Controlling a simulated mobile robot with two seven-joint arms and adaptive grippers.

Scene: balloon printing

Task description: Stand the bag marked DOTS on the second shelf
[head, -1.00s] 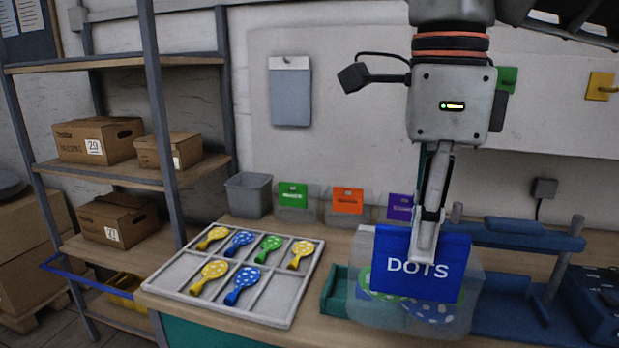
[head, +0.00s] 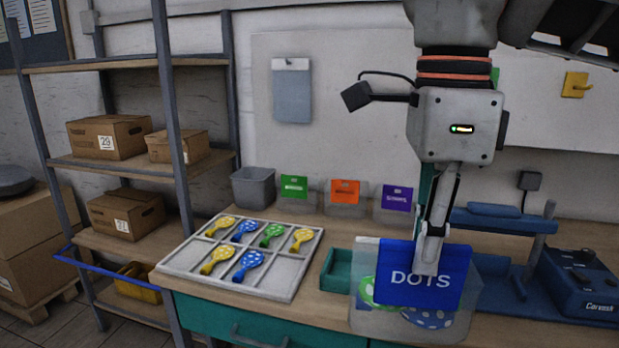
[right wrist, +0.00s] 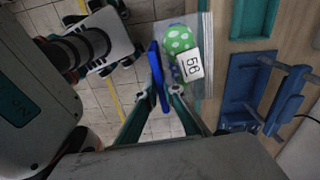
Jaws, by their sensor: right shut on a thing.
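The DOTS bag is a clear pouch with a blue header card (head: 424,274) marked DOTS in white, and green and blue dotted balloons inside. My right gripper (head: 430,258) is shut on the header card, and the bag hangs upright at the table's front edge. In the right wrist view the blue card (right wrist: 158,75) is between the fingers, beside a green dotted balloon (right wrist: 178,40) and a white number tag (right wrist: 190,66). The shelf rack (head: 172,110) stands at the left, well away from the bag. Its upper-middle board (head: 128,178) carries two cartons. My left gripper is not in view.
A sorting tray (head: 286,287) with several dotted balloons lies on the table between rack and bag. Behind it stand a grey bin (head: 252,188) and bags with green, orange and purple cards. A carton (head: 126,214) sits on the lower board. The top board (head: 110,64) looks bare.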

